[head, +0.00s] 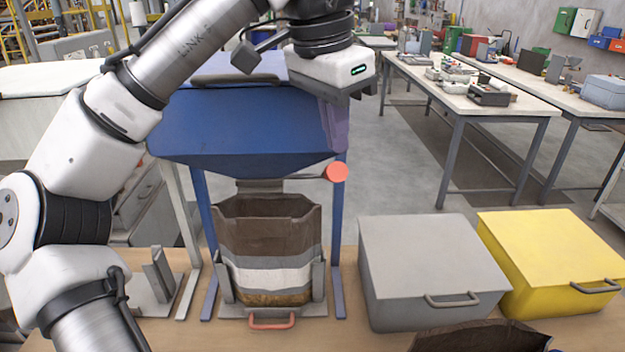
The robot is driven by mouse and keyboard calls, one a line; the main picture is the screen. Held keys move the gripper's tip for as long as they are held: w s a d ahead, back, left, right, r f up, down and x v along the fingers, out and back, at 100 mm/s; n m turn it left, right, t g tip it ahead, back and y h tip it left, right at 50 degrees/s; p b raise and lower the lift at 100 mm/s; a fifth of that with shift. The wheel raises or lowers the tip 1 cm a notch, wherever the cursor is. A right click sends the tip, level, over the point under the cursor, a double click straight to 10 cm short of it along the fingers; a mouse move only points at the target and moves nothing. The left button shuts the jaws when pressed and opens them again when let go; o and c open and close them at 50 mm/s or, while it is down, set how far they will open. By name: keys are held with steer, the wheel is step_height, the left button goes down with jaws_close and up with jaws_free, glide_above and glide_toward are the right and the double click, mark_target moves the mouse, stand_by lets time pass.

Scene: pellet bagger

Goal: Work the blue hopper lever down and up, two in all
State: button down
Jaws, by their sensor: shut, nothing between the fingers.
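The blue hopper (240,120) stands on blue legs left of centre. Its lever (337,172) has a round red knob and a thin dark rod that runs nearly level to the left under the hopper. My gripper (347,98) is above the knob, by the hopper's upper right edge, and apart from the knob. It is shut and empty; its fingertips are hard to make out. Below the outlet, a brown bag (262,232) with a pale band stands open and upright in a grey holder with a red handle (271,322). Some tan material shows low in the bag.
A grey lidded box (430,262) and a yellow lidded box (550,255) stand to the right on the wooden table. Another dark bag (480,338) shows at the front edge. Workbenches with tools stand far behind. Space right of the knob looks clear.

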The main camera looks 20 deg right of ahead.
step_height(320, 180, down, 20)
steer(key=s+b, duration=0.2)
steer(key=b, duration=0.9)
steer(key=r+p, duration=0.8)
steer(key=w+r+p, duration=0.1)
steer(key=r+p, duration=0.3)
steer(key=shift+w+a+p, duration=0.1)
steer(key=shift+p, duration=0.25)
steer(key=r, duration=0.8)
steer(key=shift+w+r, duration=0.15)
steer(key=shift+w, duration=0.25)
step_height(320, 180, down, 20)
steer(key=s+b, duration=0.2)
steer(key=b, duration=0.9)
steer(key=r+p, duration=0.3)
steer(key=r, duration=0.3)
steer(key=w+r+p, duration=0.1)
steer(key=r+p, duration=0.3)
steer(key=r, duration=0.3)
steer(key=w+r+p, duration=0.1)
steer(key=r+p, duration=0.2)
steer(key=r, duration=0.4)
steer(key=shift+p, duration=0.4)
